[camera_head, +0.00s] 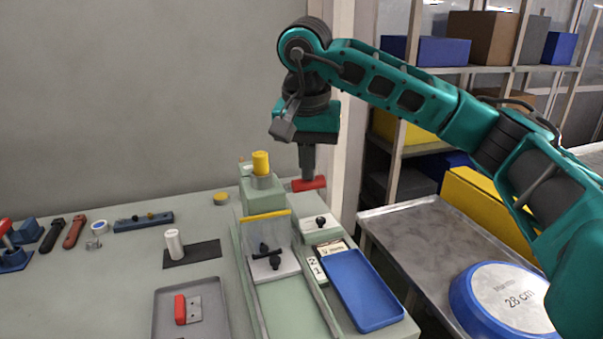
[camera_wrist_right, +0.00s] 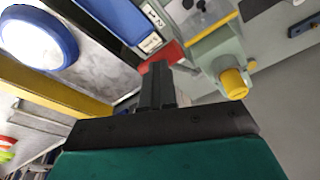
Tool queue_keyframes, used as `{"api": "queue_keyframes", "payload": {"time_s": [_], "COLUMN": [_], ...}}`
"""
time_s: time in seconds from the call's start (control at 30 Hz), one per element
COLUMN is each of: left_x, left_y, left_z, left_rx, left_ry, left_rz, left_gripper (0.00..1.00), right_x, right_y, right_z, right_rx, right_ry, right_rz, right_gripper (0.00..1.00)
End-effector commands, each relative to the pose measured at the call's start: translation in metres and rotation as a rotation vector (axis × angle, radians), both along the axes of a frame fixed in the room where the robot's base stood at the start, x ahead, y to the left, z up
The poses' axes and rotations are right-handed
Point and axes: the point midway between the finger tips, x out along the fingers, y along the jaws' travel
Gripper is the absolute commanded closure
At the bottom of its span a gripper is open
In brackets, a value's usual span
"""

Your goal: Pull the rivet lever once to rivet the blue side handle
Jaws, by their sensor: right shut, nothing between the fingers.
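The red rivet lever (camera_head: 308,184) sticks out at the right side of the green riveting station (camera_head: 262,190) with its yellow cap. It also shows in the right wrist view (camera_wrist_right: 166,54), beyond my fingertips. My right gripper (camera_head: 307,174) points down, shut and empty, its tips at the lever's upper side. I cannot tell whether they touch it. In the right wrist view the closed fingers (camera_wrist_right: 158,72) overlap part of the lever. I cannot make out the blue side handle for certain. My left gripper is not in view.
A clear guard (camera_head: 266,236) and a plate with black knobs (camera_head: 274,265) sit before the station. A blue tray (camera_head: 363,290) lies to the right. A blue pan (camera_head: 465,300) is on the metal table. A grey tray (camera_head: 215,325) holds a red handle (camera_head: 180,310).

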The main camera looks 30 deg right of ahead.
Motion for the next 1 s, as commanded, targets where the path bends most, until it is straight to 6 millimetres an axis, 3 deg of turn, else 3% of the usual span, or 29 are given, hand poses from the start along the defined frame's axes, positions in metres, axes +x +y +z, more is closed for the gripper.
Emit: {"api": "queue_keyframes", "payload": {"time_s": [0.03,0.2,0.63,1.0], "left_x": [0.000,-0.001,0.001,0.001], "left_y": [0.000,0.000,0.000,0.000], "left_z": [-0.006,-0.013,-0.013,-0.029], "left_rx": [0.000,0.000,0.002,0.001], "left_ry": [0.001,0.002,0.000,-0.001], "left_rz": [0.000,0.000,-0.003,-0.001], "left_gripper": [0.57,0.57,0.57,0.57], "right_x": [0.003,0.001,-0.001,-0.009], "right_y": [-0.003,-0.002,-0.001,0.001], "right_z": [-0.011,-0.022,-0.022,-0.042], "right_rx": [-0.003,-0.004,-0.002,-0.002], "right_ry": [-0.005,-0.002,-0.003,-0.003], "right_rz": [-0.013,-0.015,-0.008,-0.007], "right_gripper": [1.00,1.00,1.00,1.00]}}
